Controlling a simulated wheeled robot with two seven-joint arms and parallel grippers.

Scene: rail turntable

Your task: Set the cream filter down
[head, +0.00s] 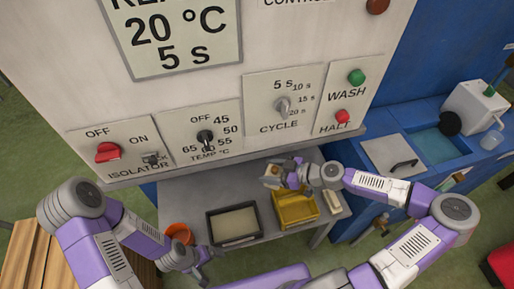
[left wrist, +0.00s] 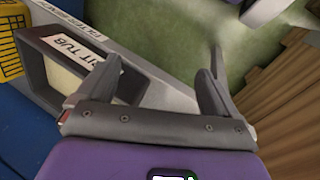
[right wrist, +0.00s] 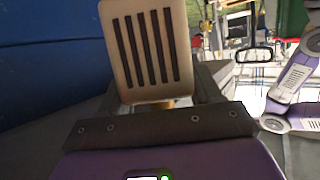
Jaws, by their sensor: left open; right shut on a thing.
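The cream filter (right wrist: 148,50), a rounded block with dark slots, stands between the fingers of my right gripper (right wrist: 160,95) in the right wrist view. In the head view my right gripper (head: 285,174) is above the yellow slotted tray (head: 296,210), shut on the filter; the filter is small and partly hidden there. My left gripper (head: 202,266) is open and empty at the front edge of the grey bench. Its spread fingers show in the left wrist view (left wrist: 158,78).
A black-rimmed tub (head: 210,226) with a pale inside stands left of the yellow tray. An orange bowl (head: 179,232) is at the bench's left end. The tall control panel (head: 240,75) overhangs the bench behind. A blue counter with a sink (head: 433,142) is to the right.

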